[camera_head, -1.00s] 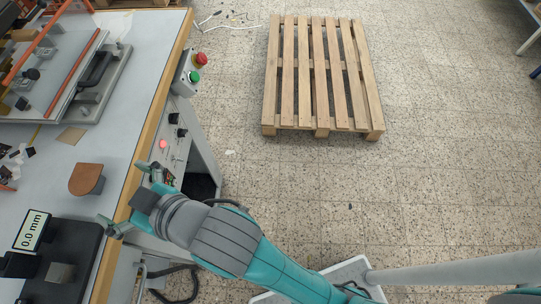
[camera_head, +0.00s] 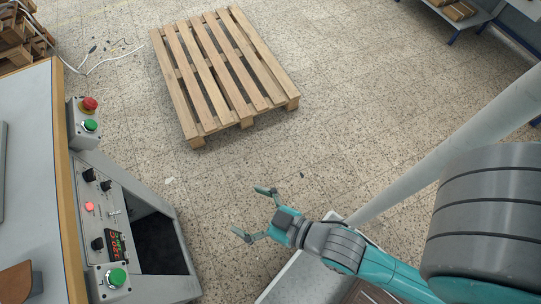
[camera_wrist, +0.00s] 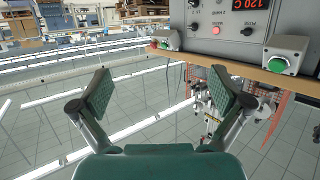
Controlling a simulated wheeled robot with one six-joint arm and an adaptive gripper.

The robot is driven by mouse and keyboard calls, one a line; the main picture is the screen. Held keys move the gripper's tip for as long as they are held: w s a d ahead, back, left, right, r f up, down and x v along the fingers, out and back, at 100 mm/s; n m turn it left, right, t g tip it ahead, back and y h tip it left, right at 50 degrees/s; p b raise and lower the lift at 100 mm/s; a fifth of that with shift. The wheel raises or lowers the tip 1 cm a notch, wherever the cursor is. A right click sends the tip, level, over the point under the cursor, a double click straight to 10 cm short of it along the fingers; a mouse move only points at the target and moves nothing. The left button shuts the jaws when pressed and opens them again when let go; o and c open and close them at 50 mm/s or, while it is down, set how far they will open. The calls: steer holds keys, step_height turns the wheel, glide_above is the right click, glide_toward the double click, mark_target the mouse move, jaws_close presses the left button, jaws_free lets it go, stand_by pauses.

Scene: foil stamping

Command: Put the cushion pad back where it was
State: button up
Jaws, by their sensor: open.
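My gripper (camera_head: 254,212) is open and empty in the head view. It is over the speckled floor, to the right of the control panel and apart from it. Its two spread fingers also show in the wrist view (camera_wrist: 165,93), with nothing between the pads. A brown, round-edged piece (camera_head: 18,284) lies on the table at the lower left edge of the head view, partly cut off. I cannot tell if it is the cushion pad. No other thing in view is clearly the cushion pad.
The grey control panel (camera_head: 104,215) with knobs and buttons stands at the left, beside the table's wooden edge (camera_head: 70,200). A red and green button box (camera_head: 84,128) sits at that edge. A wooden pallet (camera_head: 225,75) lies on the floor behind. Floor around my gripper is clear.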

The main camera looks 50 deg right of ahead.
steer(key=s+d+m+h, duration=0.1)
steer(key=s+d, duration=0.2)
steer(key=s, duration=0.4)
steer(key=s+d+m+h, duration=0.1)
steer(key=s+d+h, duration=0.1)
steer(key=s, duration=0.4)
steer(key=shift+s+d+r+m+h, duration=0.35)
steer(key=shift+d+r+m, duration=0.1)
steer(key=shift+d, duration=0.4)
